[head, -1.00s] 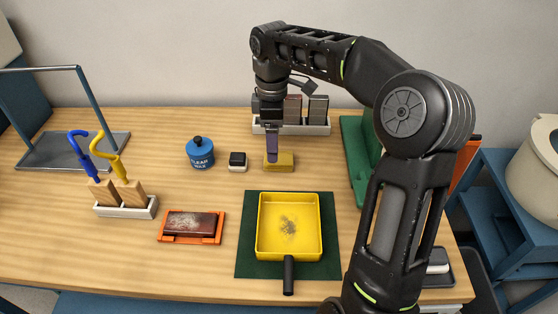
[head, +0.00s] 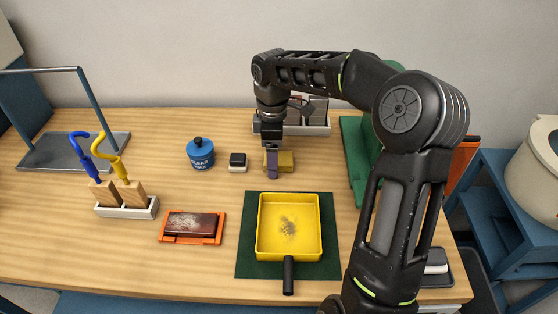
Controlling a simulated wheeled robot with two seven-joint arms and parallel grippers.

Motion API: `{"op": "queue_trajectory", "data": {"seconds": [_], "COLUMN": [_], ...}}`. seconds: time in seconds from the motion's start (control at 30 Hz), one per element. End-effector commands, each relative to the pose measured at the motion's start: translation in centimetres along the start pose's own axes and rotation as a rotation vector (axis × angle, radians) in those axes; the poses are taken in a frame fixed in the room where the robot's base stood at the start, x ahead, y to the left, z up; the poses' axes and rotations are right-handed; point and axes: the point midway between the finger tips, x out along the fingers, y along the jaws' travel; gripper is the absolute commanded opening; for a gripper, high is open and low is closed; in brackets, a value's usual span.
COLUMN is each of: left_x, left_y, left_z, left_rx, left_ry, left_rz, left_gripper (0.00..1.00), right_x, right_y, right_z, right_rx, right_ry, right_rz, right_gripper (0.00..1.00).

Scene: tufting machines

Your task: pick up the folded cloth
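The folded cloth (head: 286,161) is a small mustard-yellow block on the wooden table, behind the yellow dustpan. My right gripper (head: 272,170) points down at it. One purplish finger shows in front of the cloth's near side, left of its middle, and covers part of it. The other finger is hidden, so I cannot tell whether the fingers are closed on the cloth. The cloth appears to rest on the table. My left gripper is not in view.
A small black-and-white block (head: 237,162) and a blue wax tin (head: 200,154) stand left of the cloth. The yellow dustpan (head: 290,248) lies in front.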

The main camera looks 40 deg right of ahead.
Motion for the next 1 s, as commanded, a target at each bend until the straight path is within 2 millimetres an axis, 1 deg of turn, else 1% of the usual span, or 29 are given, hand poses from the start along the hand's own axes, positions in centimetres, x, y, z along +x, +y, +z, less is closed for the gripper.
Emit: {"op": "queue_trajectory", "data": {"seconds": [0.37,1.0], "left_x": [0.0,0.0], "left_y": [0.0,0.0], "left_z": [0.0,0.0], "left_rx": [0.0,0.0], "left_ry": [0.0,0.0], "left_rz": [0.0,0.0], "left_gripper": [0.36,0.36], "right_x": [-0.04,-0.04], "right_y": [0.02,0.01], "right_z": [0.01,0.01], "right_rx": [0.0,0.0], "right_ry": [0.0,0.0], "right_rz": [0.0,0.0], "right_gripper": [0.77,0.25]}}
